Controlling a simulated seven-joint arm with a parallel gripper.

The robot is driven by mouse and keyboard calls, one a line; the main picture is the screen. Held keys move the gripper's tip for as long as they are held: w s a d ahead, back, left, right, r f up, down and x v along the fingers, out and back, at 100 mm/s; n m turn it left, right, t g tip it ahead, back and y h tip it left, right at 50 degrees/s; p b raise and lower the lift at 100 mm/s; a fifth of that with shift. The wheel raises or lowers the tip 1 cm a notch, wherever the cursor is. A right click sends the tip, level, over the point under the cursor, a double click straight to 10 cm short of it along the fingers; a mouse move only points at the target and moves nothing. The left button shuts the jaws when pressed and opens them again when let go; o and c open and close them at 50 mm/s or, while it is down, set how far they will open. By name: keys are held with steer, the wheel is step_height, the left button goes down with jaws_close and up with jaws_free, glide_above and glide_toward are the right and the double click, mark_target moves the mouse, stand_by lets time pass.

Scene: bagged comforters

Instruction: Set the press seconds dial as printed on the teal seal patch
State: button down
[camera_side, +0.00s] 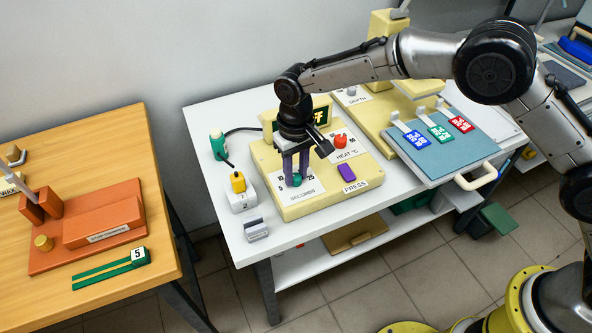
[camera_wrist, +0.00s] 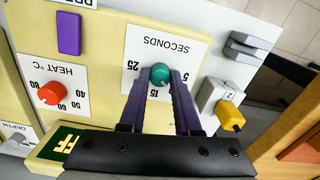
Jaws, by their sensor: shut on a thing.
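The seconds dial is a small teal knob (camera_wrist: 160,73) on a white plate marked SECONDS (camera_wrist: 172,38), with 25, 15 and 5 readable around it in the wrist view. My gripper (camera_side: 297,180) points straight down with its purple fingers on either side of the knob, shut on it. The fingers hide part of the scale, and I cannot tell which number the knob points to. The teal seal patch (camera_side: 439,132) lies between a blue patch (camera_side: 417,138) and a red patch (camera_side: 461,124). Its white print is too small to read.
The cream press panel (camera_side: 318,201) also holds a red HEAT dial (camera_wrist: 51,93) and a purple PRESS button (camera_side: 347,172). A dark display (camera_wrist: 62,142) stands behind my gripper. A yellow switch on a white block (camera_side: 242,201) is to the left. The patches lie on a blue-grey platen (camera_side: 415,165).

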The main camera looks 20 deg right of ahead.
mark_target(296, 176)
steer(key=shift+m, duration=0.6)
steer(key=shift+r, duration=0.1)
steer(key=c, duration=0.6)
jaws_free()
step_height(296, 176, up, 14)
stand_by(0.4)
